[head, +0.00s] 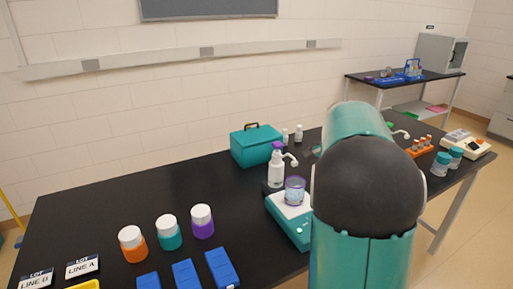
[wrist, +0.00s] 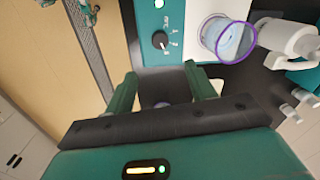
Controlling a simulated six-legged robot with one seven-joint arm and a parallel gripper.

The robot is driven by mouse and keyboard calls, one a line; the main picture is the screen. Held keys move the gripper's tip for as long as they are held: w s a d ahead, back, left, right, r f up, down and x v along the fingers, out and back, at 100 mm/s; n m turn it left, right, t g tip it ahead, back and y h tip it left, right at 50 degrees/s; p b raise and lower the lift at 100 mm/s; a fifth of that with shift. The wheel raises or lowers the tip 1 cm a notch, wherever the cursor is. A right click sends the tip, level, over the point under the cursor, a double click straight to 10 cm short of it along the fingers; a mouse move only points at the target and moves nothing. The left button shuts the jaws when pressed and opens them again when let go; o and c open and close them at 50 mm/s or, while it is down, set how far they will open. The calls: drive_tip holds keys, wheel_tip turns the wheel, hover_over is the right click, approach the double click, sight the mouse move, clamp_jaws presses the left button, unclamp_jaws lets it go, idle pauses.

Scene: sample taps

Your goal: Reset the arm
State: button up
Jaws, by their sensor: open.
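My gripper (wrist: 161,72) shows in the wrist view with its two green fingers spread apart. It is open, and no object is clearly held between them. Part of something dark and roundish shows between the fingers, too unclear to name. My teal arm fills the right middle of the head view and hides the bench behind it; my gripper does not show there. A teal device with a white top (head: 289,220) stands beside my arm, and its knob (wrist: 160,40) is ahead of my fingers in the wrist view. A purple-rimmed clear beaker (head: 295,191) stands on the device.
A white pump bottle (head: 276,170) and teal case (head: 256,145) stand behind the device. Orange, teal and purple jars (head: 202,222) and blue trays (head: 221,267) are at the left front. An orange rack (head: 419,148) is at right. The bench's left back is clear.

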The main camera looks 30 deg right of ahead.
drive_tip(key=s+a+r+n+t, duration=0.1)
drive_tip(key=s+a+r+n, duration=0.15)
drive_tip(key=a, duration=0.45)
drive_tip(key=s+a+r+n+t, duration=0.1)
drive_tip(key=s+a+n, duration=0.15)
drive_tip(key=a, duration=0.35)
drive_tip(key=s+a+r+n+t, duration=0.1)
drive_tip(key=s+a+r+n, duration=0.15)
drive_tip(key=a, duration=0.45)
drive_tip(key=s+a+f+n+t, duration=0.2)
drive_tip(key=s+a+f+n, duration=0.1)
drive_tip(key=s+a+n, duration=0.5)
drive_tip(key=s+a, duration=0.1)
drive_tip(key=a, duration=0.2)
drive_tip(key=shift+a+f, duration=0.2)
drive_tip(key=shift+f, duration=0.1)
